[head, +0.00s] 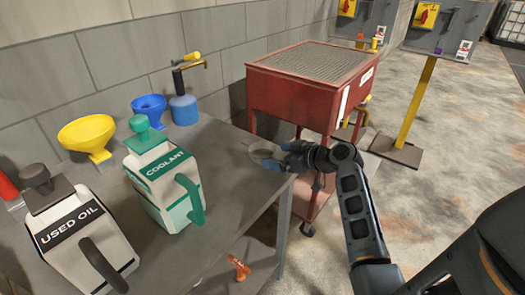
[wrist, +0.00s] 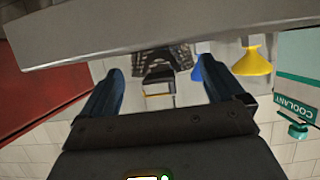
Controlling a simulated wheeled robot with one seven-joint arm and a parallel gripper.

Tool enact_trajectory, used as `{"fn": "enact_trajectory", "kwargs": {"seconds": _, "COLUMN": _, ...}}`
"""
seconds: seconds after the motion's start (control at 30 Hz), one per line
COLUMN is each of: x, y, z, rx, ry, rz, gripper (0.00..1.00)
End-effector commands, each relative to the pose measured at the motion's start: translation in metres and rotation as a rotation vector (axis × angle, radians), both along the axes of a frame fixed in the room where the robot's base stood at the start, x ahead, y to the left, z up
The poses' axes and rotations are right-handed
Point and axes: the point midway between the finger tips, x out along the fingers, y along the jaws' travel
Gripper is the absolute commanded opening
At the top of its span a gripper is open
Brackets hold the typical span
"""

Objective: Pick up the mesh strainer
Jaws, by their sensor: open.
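The mesh strainer (head: 266,152) is a small grey round piece on the right end of the grey bench, partly hidden by my gripper in the head view. My gripper (head: 288,160) is low over the bench's right edge, close beside it. In the wrist view my gripper (wrist: 164,74) is open, with its two blue fingers wide apart. A dark, mesh-like shape (wrist: 163,60) shows between and beyond the fingertips, apparently the strainer. I cannot tell whether the fingers touch it.
On the bench (head: 232,150) stand a coolant can (head: 165,178), a used oil can (head: 78,235), a yellow funnel (head: 87,135), a blue funnel (head: 150,106) and a blue pump bottle (head: 184,108). A red cabinet (head: 305,90) stands just behind my gripper.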

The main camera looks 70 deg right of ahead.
Motion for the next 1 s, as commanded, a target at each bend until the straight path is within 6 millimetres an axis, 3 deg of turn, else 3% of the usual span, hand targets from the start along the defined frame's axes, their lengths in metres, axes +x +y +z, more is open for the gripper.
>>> {"fn": "enact_trajectory", "kwargs": {"seconds": 0.13, "x": 0.0123, "y": -0.0028, "z": -0.0046, "rx": 0.000, "ry": 0.001, "rz": 0.000, "gripper": 0.96}}
{"fn": "enact_trajectory", "kwargs": {"seconds": 0.4, "x": 0.0139, "y": -0.0029, "z": -0.0061, "rx": -0.001, "ry": 0.001, "rz": 0.000, "gripper": 0.95}}
{"fn": "enact_trajectory", "kwargs": {"seconds": 0.83, "x": 0.0136, "y": -0.0029, "z": -0.0060, "rx": -0.001, "ry": 0.001, "rz": 0.000, "gripper": 0.53}}
{"fn": "enact_trajectory", "kwargs": {"seconds": 1.0, "x": 0.0137, "y": -0.0029, "z": -0.0057, "rx": -0.001, "ry": 0.000, "rz": 0.000, "gripper": 0.53}}
